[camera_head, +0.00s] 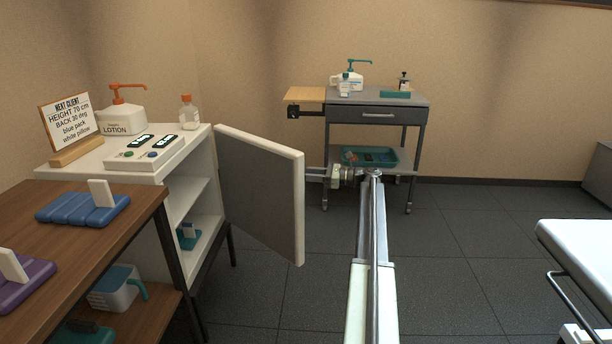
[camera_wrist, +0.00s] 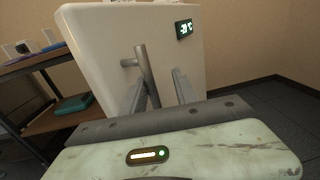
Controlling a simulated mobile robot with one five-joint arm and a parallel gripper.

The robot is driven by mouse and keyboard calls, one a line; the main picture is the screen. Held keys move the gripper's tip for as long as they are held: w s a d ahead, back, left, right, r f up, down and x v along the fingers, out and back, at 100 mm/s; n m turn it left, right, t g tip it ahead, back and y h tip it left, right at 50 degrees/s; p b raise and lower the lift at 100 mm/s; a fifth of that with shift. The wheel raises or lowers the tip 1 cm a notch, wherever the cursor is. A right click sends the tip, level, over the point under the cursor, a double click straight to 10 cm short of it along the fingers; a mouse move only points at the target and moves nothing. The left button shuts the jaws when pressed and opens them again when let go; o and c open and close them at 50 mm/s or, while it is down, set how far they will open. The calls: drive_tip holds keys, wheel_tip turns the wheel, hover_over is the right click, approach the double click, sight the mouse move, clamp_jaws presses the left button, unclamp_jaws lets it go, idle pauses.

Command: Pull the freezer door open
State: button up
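The freezer is a white cabinet (camera_head: 186,183) on the left in the head view, with its shelves exposed. Its door (camera_head: 262,192) stands swung wide open, with the grey inner face towards me. In the head view the door hides the fingertips and handle.
A grey trolley (camera_head: 388,112) with a pump bottle and a teal tray stands at the back. A wooden table (camera_head: 110,205) with coloured straps or packs is at the left front. A white couch (camera_head: 585,250) is at the right. The floor (camera_head: 450,270) between is clear.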

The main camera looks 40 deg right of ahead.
drive_tip(key=shift+s+d, duration=0.1)
drive_tip(key=v, duration=0.7)
drive_tip(key=shift+s+d, duration=0.15)
drive_tip(key=shift+s, duration=0.1)
